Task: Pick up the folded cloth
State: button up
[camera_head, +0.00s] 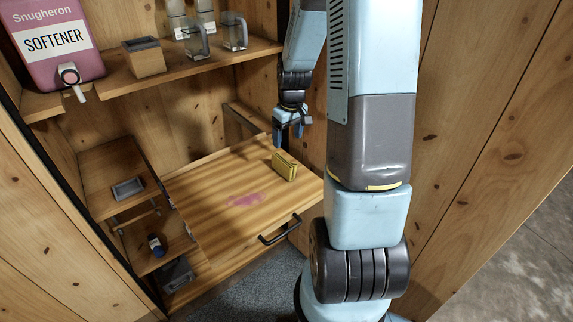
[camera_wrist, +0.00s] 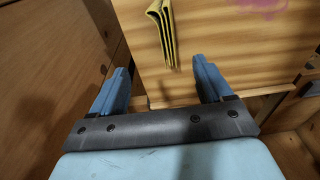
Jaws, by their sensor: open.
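The folded cloth (camera_head: 284,166) is yellow and stands on its edge near the right side of the striped wooden board. In the wrist view the folded cloth (camera_wrist: 163,31) shows its folded layers end-on, beyond the fingertips and between their lines. My gripper (camera_head: 290,135) is open and empty, behind and just above the cloth in the head view. In the wrist view both blue fingers of my gripper (camera_wrist: 160,68) are apart, with board visible between them. The gripper does not appear to touch the cloth.
The wooden board (camera_head: 205,197) has a black handle (camera_head: 280,230) and a pink stain (camera_head: 246,200). A shelf above holds a softener container (camera_head: 58,45), a wooden box (camera_head: 144,57) and glass mugs (camera_head: 234,32). Lower left shelves hold a grey tray (camera_head: 128,188) and a small bottle (camera_head: 157,246).

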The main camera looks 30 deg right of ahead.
aim_at(285, 156)
jog(key=f, duration=0.5)
jog(key=w+f, duration=0.1)
jog(key=f, duration=0.1)
jog(key=shift+a+f, duration=0.15)
jog(key=shift+f, duration=0.05)
jog(key=shift+w+a+f, duration=0.1)
jog(key=shift+a+f, duration=0.05)
jog(key=shift+f, duration=2.5)
jog(key=shift+c, duration=0.3)
jog(key=c, duration=1.2)
jog(key=shift+o, duration=0.2)
jog(key=shift+r, duration=0.15)
